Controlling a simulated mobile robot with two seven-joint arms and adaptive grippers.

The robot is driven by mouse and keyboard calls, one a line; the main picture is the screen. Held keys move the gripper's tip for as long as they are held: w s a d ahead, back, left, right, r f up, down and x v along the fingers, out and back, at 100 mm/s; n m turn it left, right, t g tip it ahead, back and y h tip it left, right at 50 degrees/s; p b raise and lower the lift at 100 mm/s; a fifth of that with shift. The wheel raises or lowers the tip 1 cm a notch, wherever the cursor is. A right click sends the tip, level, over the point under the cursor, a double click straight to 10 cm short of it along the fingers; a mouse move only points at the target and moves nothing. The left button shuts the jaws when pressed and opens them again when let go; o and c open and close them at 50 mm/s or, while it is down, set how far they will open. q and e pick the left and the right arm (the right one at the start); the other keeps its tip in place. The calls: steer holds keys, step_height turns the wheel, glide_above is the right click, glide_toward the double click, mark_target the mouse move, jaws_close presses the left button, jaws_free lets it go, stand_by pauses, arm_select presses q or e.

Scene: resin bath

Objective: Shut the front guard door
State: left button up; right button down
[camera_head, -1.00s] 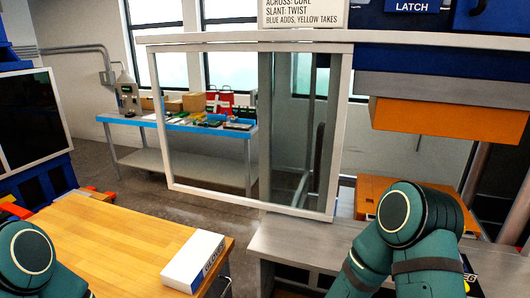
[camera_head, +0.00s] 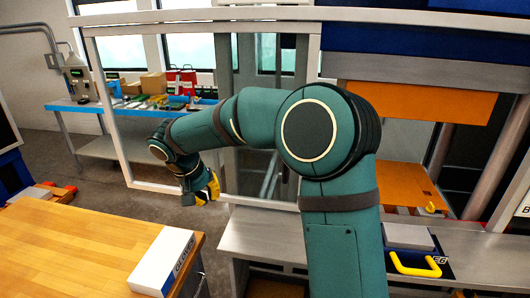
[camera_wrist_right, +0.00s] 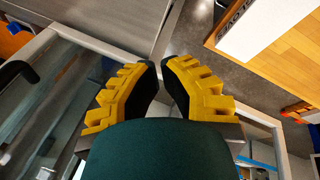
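The front guard door (camera_head: 108,120) is a clear panel in a pale frame, hanging from a long rail left of the machine's open front. My right arm reaches across it in the head view and hides part of its lower middle. My right gripper (camera_head: 212,187), with yellow fingers, is near the door's bottom edge. In the right wrist view, the gripper (camera_wrist_right: 159,66) has its fingers a little apart, with nothing clearly between them. The door's pale frame (camera_wrist_right: 92,42) runs behind the fingers there; contact cannot be told. My left gripper is out of view.
A wooden table (camera_head: 75,245) with a white box (camera_head: 163,262) stands at front left. A grey bench (camera_head: 262,237) lies below the door. An orange panel (camera_head: 425,115) and a yellow handle (camera_head: 415,265) are at right. A blue-edged table (camera_head: 75,107) stands behind.

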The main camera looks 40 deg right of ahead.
steer(key=s+d+r+m+h, duration=0.2)
steer(key=d+r, duration=0.1)
steer(key=r, duration=0.5)
steer(key=s+d+r+m+h, duration=0.1)
steer(key=d+r+m, duration=0.25)
steer(key=r, duration=0.45)
steer(key=s+d+f, duration=0.3)
steer(key=d+f, duration=0.4)
steer(key=d, duration=0.2)
steer(key=shift+s+d+f+n+g, duration=0.2)
steer(key=shift+d+f+n+g, duration=0.05)
steer(key=shift+f+n+g, duration=0.15)
steer(key=shift+s+d, duration=0.1)
